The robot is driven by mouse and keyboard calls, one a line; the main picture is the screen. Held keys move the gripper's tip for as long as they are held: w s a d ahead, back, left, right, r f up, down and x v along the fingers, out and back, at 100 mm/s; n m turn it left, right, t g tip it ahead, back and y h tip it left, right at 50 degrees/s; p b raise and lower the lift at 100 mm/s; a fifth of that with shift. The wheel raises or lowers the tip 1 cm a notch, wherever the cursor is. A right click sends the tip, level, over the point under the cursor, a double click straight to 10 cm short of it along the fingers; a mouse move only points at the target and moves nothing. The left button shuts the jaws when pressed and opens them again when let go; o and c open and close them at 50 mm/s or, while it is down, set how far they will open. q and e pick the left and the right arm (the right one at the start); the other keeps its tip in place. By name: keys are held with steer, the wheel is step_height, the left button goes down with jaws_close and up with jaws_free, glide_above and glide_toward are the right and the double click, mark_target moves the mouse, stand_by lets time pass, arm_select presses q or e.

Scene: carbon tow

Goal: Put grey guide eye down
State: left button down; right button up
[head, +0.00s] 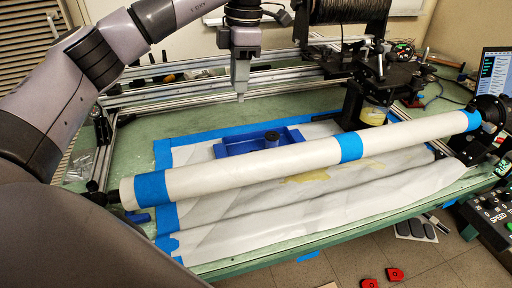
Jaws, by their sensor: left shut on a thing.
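My left gripper (240,88) comes in from the upper left and points straight down. It hangs above and a little behind the blue tray (225,150), apart from it. The gripper is shut on a small grey thing at its tips, seemingly the grey guide eye; it is too small and too close in colour to the fingers to make out its shape. The blue tray lies on the white sheet, and a short dark cylinder (271,136) stands in it. My right gripper is not in view.
A long white roller with blue bands (260,165) crosses in front of the tray. An aluminium rail frame (180,95) runs behind the gripper. A black spool and winding head (375,85) stand at the right. Green table shows bare behind the sheet (150,125).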

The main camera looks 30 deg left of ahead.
arm_select(q)
step_height(320, 180, down, 19)
steer(key=shift+f, duration=0.15)
steer(key=shift+f, duration=0.2)
steer(key=c, duration=1)
jaws_free()
